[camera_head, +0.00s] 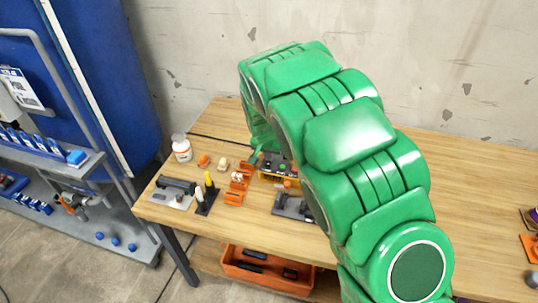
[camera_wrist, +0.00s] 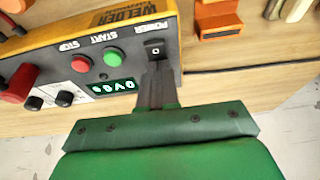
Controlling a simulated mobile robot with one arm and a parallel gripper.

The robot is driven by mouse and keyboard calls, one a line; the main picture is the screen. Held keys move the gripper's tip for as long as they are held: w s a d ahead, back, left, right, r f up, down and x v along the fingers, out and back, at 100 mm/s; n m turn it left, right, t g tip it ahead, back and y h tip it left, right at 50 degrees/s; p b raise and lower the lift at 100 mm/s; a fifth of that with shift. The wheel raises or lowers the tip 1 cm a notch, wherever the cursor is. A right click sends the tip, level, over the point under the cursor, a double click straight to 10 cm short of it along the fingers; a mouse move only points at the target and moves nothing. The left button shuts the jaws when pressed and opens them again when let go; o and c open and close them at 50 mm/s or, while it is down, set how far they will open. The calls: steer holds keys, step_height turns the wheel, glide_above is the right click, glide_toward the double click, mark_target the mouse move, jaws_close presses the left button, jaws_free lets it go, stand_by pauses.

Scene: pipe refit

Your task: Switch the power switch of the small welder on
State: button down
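The small welder (camera_wrist: 120,50) fills the upper left of the wrist view, upside down, with a yellow top and dark front panel. Its black power switch (camera_wrist: 155,48) carries a white mark and sits beside the POWER label. The small display (camera_wrist: 113,87) shows lit characters. A green START button (camera_wrist: 113,56) and red STOP button (camera_wrist: 81,63) are next to it. My gripper (camera_wrist: 158,70) is shut, with nothing seen between its fingers. Its tips are right at the switch; I cannot tell whether they touch. In the head view the welder (camera_head: 278,166) is partly hidden by my arm.
Orange holders (camera_head: 238,186), a white bottle (camera_head: 181,148) and small tools stand left of the welder on the wooden table (camera_head: 470,190). A dark clamp-like part (camera_head: 290,205) lies in front. The table's right middle is clear. A concrete wall is behind.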

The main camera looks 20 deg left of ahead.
steer(key=shift+s+f, duration=0.3)
steer(key=shift+s, duration=0.7)
steer(key=shift+r, duration=0.35)
steer(key=v, duration=1.3)
steer(key=shift+r, duration=0.3)
steer(key=shift+w, duration=0.1)
